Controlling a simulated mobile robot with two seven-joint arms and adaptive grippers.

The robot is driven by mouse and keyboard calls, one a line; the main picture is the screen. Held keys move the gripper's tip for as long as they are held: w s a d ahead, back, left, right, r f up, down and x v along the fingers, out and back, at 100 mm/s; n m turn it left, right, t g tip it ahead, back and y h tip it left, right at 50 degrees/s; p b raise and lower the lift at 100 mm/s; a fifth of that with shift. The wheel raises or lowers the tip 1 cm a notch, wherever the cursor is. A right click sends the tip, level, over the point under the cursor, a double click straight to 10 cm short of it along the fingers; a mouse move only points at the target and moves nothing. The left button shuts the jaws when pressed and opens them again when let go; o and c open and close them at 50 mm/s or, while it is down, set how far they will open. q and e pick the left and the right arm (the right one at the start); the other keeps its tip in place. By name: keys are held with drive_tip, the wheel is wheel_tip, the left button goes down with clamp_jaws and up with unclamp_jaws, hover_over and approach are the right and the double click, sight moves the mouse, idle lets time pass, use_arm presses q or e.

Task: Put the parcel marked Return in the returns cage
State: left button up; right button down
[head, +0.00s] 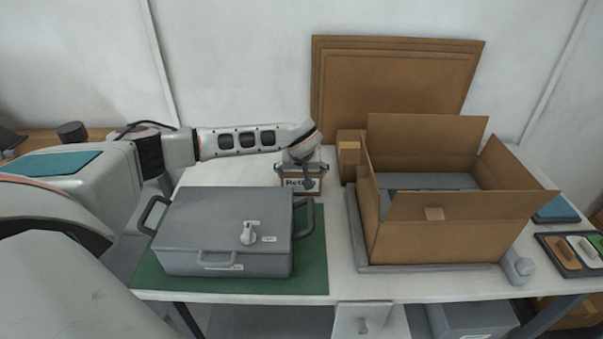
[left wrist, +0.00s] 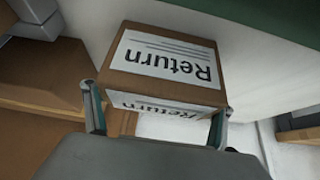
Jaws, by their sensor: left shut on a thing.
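The parcel marked Return (head: 303,186) is a small brown box with white labels, at the back middle of the white table in the head view. My left gripper (head: 300,166) comes down on it from above and is shut on it. In the left wrist view the parcel (left wrist: 168,68) sits between the two fingers (left wrist: 160,122), with its Return labels facing the camera. I cannot tell whether the parcel touches the table. The returns cage is not identifiable in either view. My right gripper is not in view.
A grey lidded case (head: 222,230) lies on a green mat (head: 318,270) in front of the parcel. A large open carton (head: 440,240) stands right, with a small brown box (head: 349,155) beside it. Flat cardboard sheets (head: 395,80) lean at the back wall.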

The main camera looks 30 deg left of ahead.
use_arm(q)
drive_tip(key=shift+r, duration=0.1)
drive_tip(key=o, duration=1.6)
drive_tip(key=shift+c, duration=0.2)
